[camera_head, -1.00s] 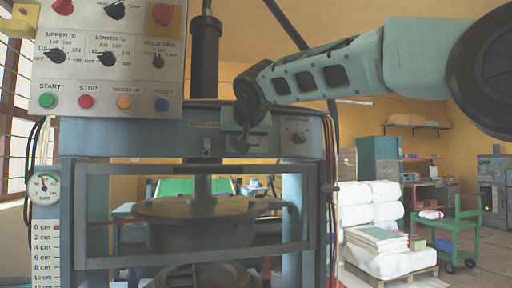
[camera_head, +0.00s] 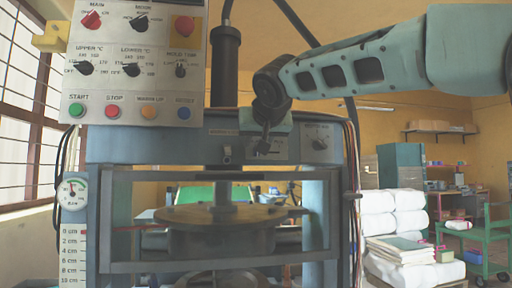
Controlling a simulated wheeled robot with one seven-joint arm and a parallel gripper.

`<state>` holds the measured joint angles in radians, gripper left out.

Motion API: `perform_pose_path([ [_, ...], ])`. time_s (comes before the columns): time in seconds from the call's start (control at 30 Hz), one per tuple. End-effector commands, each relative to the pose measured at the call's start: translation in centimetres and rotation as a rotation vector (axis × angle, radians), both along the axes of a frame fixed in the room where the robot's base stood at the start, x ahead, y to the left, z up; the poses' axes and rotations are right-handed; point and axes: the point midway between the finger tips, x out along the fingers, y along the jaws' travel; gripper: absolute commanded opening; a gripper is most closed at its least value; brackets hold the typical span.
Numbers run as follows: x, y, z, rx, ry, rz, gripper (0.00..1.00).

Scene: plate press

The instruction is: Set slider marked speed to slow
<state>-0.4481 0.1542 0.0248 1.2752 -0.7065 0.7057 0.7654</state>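The press (camera_head: 105,150) stands in front of me, with a grey crossbeam above its frame. My gripper (camera_head: 265,146) points down at the front of this crossbeam, over or just before a small pale plate (camera_head: 279,156) there. Its dark fingers are small, and I cannot tell whether they are open, shut or touching anything. A slider marked speed cannot be made out; the gripper covers part of the plate. A small switch (camera_head: 227,154) sits left of the gripper and a round dial knob (camera_head: 319,143) sits right of it.
A control panel (camera_head: 133,95) with knobs and coloured buttons is at upper left. A pressure gauge (camera_head: 74,191) and a centimetre scale (camera_head: 72,250) are below it. A round plate (camera_head: 222,214) sits inside the press behind bars. White stacked bundles (camera_head: 392,212) stand to the right.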

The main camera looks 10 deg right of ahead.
Motion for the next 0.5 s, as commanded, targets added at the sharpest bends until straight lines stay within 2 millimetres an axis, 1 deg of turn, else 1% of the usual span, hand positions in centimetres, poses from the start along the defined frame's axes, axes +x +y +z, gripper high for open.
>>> perform_pose_path([
  [0.03,-1.2,0.1,0.5,0.002,-0.004,0.004,0.35],
  [0.3,-7.1,0.1,2.9,0.002,-0.004,0.004,0.35],
  [0.5,-10.9,0.0,4.5,0.001,-0.002,0.003,0.35],
])
